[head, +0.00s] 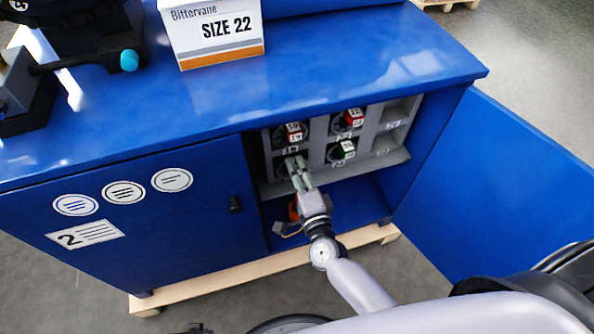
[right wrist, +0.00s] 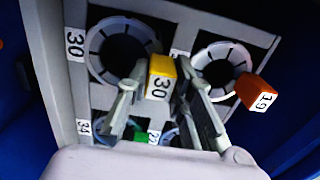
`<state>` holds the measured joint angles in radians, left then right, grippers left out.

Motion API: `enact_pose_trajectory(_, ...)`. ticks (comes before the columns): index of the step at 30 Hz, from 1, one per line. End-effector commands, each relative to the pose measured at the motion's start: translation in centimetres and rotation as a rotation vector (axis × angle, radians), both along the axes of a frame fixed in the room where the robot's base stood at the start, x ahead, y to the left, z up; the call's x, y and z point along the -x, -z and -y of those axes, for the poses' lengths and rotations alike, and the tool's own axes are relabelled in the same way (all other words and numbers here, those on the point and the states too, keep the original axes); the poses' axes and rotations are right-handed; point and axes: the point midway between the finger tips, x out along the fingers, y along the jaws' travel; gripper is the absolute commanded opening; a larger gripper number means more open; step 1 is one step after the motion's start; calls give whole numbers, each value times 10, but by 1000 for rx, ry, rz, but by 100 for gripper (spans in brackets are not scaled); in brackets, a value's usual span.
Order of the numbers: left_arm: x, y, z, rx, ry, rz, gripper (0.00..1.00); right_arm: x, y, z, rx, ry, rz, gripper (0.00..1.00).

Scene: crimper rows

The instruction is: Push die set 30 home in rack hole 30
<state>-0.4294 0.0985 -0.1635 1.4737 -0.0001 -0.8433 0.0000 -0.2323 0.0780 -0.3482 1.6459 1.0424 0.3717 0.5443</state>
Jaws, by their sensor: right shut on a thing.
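Die set 30 is a grey segmented ring (right wrist: 98,52) with a yellow tag marked 30 (right wrist: 160,80). It sits at the rack hole beside the white label 30 (right wrist: 75,45). How deep it sits I cannot tell. My right gripper (head: 298,168) reaches into the open cabinet at the rack's lower left hole. In the right wrist view its fingers (right wrist: 160,95) are shut on the yellow tag. In the head view the gripper mostly hides the die set. My left gripper is not in view.
The grey rack (head: 390,160) holds a die set with a red tag 19 (head: 294,132), one with a red tag (head: 355,117) and one with a green tag (head: 347,150). The open blue door (head: 490,190) stands at right. An orange object (head: 293,212) lies below the rack.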

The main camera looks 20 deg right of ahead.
Motion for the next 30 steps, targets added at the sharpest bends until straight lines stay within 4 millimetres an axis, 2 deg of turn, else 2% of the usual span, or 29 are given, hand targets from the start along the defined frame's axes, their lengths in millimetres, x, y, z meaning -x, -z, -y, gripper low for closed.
enact_pose_trajectory(1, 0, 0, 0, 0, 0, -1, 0, -3, -6, 0, -1, 3, 12, 0)
enact_pose_trajectory(16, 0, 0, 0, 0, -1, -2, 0, -13, -6, 0, -1, 4, 13, 0)
enact_pose_trajectory(17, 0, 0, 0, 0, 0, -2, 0, -13, -6, 0, -1, 3, 12, 23)
enact_pose_trajectory(26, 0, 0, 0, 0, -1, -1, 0, -12, -3, 0, 0, 2, 6, 43)
enact_pose_trajectory(30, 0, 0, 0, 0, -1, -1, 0, -11, -2, 0, 0, 1, 4, 45)
